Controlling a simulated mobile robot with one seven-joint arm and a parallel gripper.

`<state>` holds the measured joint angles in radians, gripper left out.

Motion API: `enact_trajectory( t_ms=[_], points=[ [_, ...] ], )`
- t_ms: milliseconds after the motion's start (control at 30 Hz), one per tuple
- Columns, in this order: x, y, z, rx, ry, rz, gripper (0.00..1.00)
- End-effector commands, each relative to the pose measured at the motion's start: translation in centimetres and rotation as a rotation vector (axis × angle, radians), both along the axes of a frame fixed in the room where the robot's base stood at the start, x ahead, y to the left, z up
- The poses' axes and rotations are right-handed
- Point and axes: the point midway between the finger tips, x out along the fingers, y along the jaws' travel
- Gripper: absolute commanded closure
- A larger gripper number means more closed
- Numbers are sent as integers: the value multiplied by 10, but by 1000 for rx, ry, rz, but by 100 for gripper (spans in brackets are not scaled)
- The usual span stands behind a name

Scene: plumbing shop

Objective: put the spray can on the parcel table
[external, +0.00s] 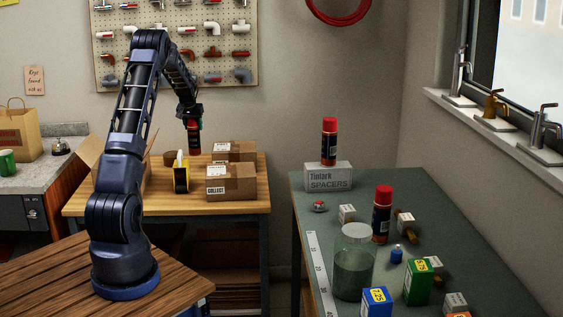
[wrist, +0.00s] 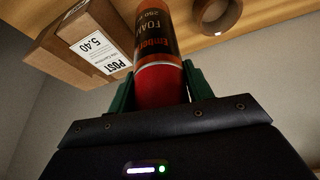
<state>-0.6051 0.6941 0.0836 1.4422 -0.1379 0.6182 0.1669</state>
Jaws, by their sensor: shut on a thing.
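My gripper (external: 192,118) is shut on a spray can (external: 194,140) with a red cap and dark body. It holds the can over the parcel table (external: 130,206), a wooden-topped table at the back. In the wrist view my gripper (wrist: 160,88) has its green fingers on both sides of the red cap, and the can (wrist: 155,32) shows an orange and black FOAM label. I cannot tell whether the can's base touches the tabletop. Two similar cans stand on the green bench: one on the Tintark spacers box (external: 329,142), one farther forward (external: 381,215).
The parcel table holds cardboard parcels (external: 231,182), a yellow-and-black item (external: 181,174), a brown tape roll (external: 170,158) and an open carton (external: 90,153). The wrist view also shows the roll (wrist: 216,16) and a parcel (wrist: 70,45) near the can. Bare wood shows along the front.

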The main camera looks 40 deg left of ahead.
Motion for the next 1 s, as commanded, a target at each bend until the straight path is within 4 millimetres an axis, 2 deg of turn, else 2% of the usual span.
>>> enact_trajectory(
  t_ms=[100, 367, 633, 1000],
  points=[
    [0, 0, -18, 0, 0, 0, 95],
    [0, 0, -34, -1, -1, 0, 95],
    [0, 0, -68, -1, -1, 1, 95],
    [1, 0, -73, 0, -1, 0, 95]
  ],
)
